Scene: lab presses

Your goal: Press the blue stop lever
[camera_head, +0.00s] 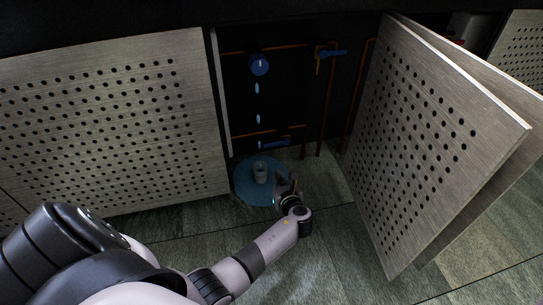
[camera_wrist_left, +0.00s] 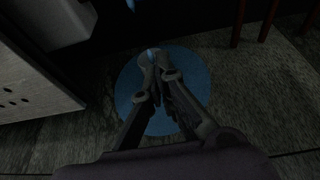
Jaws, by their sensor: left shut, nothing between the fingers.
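A blue lever (camera_head: 333,53) sits on the copper pipes at the upper right inside the open cabinet. Another blue lever (camera_head: 275,143) sits low on the pipes, above the floor. I cannot tell which is the stop lever. My left gripper (camera_head: 284,184) is shut and empty, low over the right part of a blue puddle (camera_head: 245,188), below and apart from both levers. In the left wrist view the shut fingers (camera_wrist_left: 156,62) reach over the puddle (camera_wrist_left: 198,66). A small blue part (camera_wrist_left: 131,4) shows at the top edge there. My right gripper is not in view.
Blue drops (camera_head: 257,88) hang below a round blue fitting (camera_head: 260,64). A small grey cup (camera_head: 260,172) stands in the puddle. A perforated door (camera_head: 430,140) stands open at the right; a perforated panel (camera_head: 110,120) closes the left. Open floor lies in front.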

